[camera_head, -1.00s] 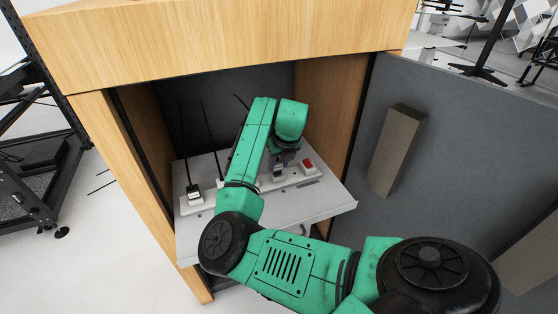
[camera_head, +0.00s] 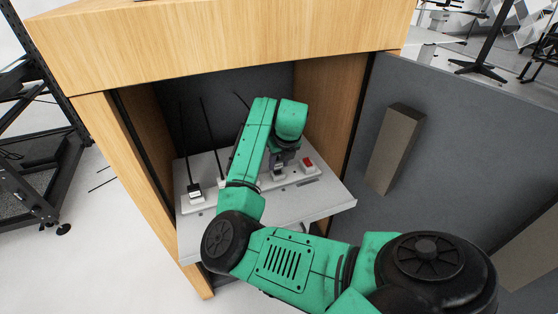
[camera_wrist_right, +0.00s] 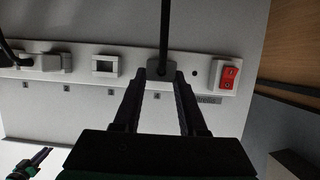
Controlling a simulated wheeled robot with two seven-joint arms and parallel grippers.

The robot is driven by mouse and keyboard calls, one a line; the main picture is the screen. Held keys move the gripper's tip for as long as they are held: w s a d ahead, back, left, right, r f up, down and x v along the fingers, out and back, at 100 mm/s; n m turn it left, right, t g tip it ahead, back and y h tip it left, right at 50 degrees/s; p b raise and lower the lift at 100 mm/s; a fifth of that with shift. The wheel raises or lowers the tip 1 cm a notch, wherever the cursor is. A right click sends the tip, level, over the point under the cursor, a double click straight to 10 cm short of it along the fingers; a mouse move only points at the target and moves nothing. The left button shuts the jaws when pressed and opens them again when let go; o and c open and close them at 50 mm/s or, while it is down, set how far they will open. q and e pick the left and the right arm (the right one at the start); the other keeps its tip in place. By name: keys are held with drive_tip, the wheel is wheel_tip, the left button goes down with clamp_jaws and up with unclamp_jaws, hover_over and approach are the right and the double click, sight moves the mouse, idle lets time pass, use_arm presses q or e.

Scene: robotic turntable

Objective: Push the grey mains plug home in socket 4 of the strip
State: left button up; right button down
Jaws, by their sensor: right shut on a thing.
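The grey mains plug (camera_wrist_right: 157,69) is upright at socket 4 of the strip (camera_wrist_right: 195,74), the fourth position from the left, with its dark cable rising from it. My right gripper (camera_wrist_right: 161,82) is shut on the plug, one finger on each side. In the head view the right gripper (camera_head: 280,163) reaches down over the strip, and my forearm hides part of it. I cannot tell how deep the plug sits. A dark and teal thing at the lower left of the wrist view may be my left gripper (camera_wrist_right: 32,161); its jaws are unclear.
An empty socket (camera_wrist_right: 104,66) is left of the plug. Further left are other plugs, including a black plug (camera_head: 194,189) with a cable. A red switch (camera_wrist_right: 229,77) is at the right end. The white shelf (camera_head: 310,207) stands inside a wooden cabinet (camera_head: 230,45); its grey door (camera_head: 460,140) is open.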

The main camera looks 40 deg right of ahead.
drive_tip(key=shift+s+a+f, duration=0.15)
drive_tip(key=shift+a+f, duration=0.05)
drive_tip(key=shift+f, duration=0.6)
drive_tip(key=shift+d+f, duration=0.1)
drive_tip(key=shift+f, duration=0.15)
drive_tip(key=shift+c, duration=1.9)
unclamp_jaws()
drive_tip(key=shift+w+d, duration=0.15)
drive_tip(key=shift+w, duration=0.2)
drive_tip(key=shift+s+r, duration=0.15)
drive_tip(key=shift+r, duration=0.2)
drive_tip(key=p+v, duration=0.2)
drive_tip(key=v, duration=1.2)
drive_tip(key=shift+r, duration=0.1)
